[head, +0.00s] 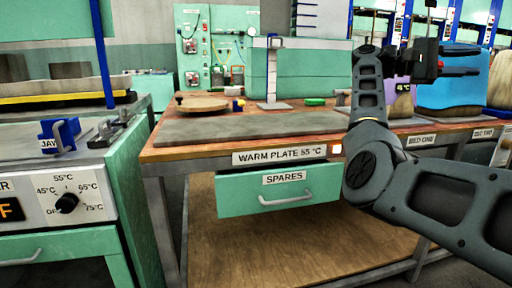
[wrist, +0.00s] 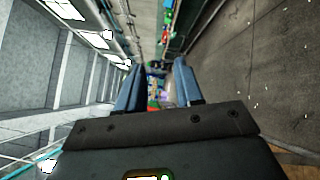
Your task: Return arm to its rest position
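My arm rises from the lower right of the head view, bends over the right part of the bench and ends in my gripper (head: 462,61), raised above the bench and pointing right. In the wrist view the two bluish fingers of my gripper (wrist: 157,75) stand apart with nothing held between them. The wrist view looks along the room, sideways, with the ceiling lights at the left and the floor at the right.
The wooden bench (head: 160,155) carries a grey warm plate (head: 245,126) and a round wooden disc (head: 203,103). A green SPARES drawer (head: 278,198) sticks out below. A blue press part (head: 450,85) stands behind my gripper. A control cabinet (head: 90,190) stands left.

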